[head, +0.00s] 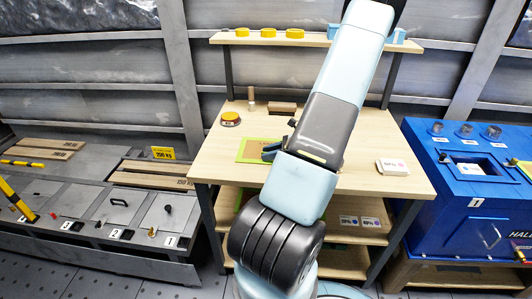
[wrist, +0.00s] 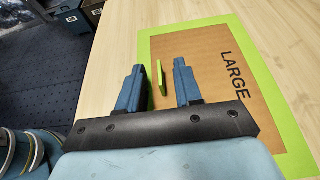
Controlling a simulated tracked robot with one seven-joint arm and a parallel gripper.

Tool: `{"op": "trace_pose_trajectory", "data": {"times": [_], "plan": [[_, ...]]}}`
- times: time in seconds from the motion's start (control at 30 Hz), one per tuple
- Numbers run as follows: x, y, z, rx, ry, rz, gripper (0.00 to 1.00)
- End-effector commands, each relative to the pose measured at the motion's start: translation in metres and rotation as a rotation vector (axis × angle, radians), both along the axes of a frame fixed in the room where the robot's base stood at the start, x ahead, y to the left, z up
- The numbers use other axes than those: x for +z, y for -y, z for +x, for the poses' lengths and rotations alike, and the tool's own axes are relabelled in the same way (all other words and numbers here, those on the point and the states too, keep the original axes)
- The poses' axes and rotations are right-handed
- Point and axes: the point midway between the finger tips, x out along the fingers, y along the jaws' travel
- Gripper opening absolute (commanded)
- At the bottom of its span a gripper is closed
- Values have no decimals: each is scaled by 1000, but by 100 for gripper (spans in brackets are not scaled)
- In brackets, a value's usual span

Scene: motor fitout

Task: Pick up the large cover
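A flat brown panel with a bright green border, marked LARGE (wrist: 215,70), lies on the wooden table; I take it for the large cover. It also shows in the head view (head: 251,149), partly hidden by my arm. A thin green upright piece (wrist: 162,80), like a small handle, stands near the panel's left edge. My gripper (wrist: 160,65) is over that edge, its two blue fingers apart on either side of the upright piece. A gap shows beside the right finger; contact at the left finger is unclear. My gripper also shows in the head view (head: 271,151).
The wooden table (head: 375,185) also bears an orange-topped round part (head: 230,119), a wooden peg (head: 251,105) and a white labelled box (head: 392,167). Yellow discs (head: 268,33) sit on the shelf above. A blue machine (head: 455,205) stands right, a grey bench (head: 100,205) left.

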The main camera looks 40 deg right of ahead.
Motion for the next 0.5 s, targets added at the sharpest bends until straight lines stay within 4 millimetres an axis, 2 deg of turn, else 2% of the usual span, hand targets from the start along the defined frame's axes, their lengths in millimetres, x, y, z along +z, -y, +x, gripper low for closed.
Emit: {"op": "trace_pose_trajectory", "data": {"times": [0.07,0.4,0.5], "plan": [[0,0,0,0,0,0,33],[0,0,0,1,0,0,0],[0,0,0,1,0,0,0]]}}
